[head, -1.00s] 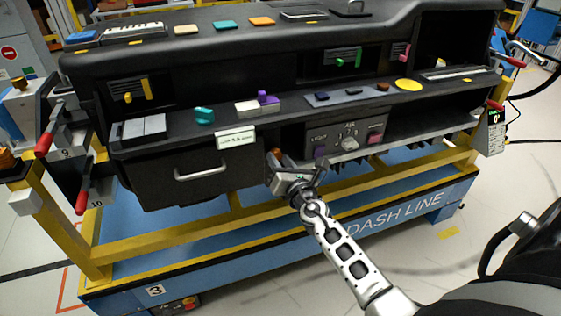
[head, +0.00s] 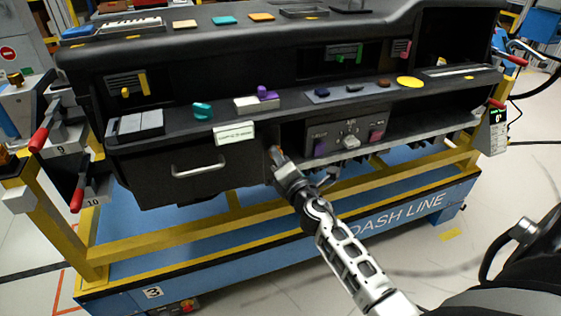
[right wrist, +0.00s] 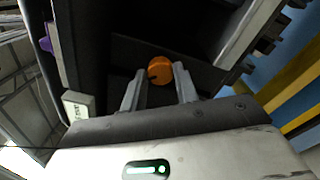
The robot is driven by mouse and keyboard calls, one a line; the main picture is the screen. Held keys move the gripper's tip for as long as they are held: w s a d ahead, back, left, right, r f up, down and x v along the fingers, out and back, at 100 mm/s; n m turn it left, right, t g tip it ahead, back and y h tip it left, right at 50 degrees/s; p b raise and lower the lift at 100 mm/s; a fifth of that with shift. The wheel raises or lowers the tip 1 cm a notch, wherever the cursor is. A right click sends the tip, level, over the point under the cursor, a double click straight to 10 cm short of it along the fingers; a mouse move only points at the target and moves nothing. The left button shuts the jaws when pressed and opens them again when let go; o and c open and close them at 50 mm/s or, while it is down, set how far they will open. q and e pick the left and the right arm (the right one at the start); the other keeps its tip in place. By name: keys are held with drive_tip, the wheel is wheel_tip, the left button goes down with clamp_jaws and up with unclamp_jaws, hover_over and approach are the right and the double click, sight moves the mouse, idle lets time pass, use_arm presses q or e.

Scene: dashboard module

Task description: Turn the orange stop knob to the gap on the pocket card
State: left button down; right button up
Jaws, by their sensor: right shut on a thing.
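The orange stop knob (right wrist: 160,70) shows in the right wrist view as a round orange disc with a dark mark at its left side. My right gripper (head: 277,157) is shut on it, one finger on each side. In the head view the gripper hides most of the knob, beside the right end of the dark drawer front. A white card (head: 234,133) with dark print too small to read stands at the ledge above the drawer. It also shows at the left of the right wrist view (right wrist: 77,105). I cannot make out a gap on it. My left gripper is not in view.
The drawer with its pale handle (head: 198,167) is left of my right gripper. A yellow frame rail (head: 240,205) runs below. The floor at the right is mostly clear.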

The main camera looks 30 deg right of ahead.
drive_tip(key=shift+m, duration=0.9)
drive_tip(key=o, duration=1)
drive_tip(key=b+v, duration=0.3)
drive_tip(key=v, duration=1.3)
drive_tip(key=shift+f, duration=0.1)
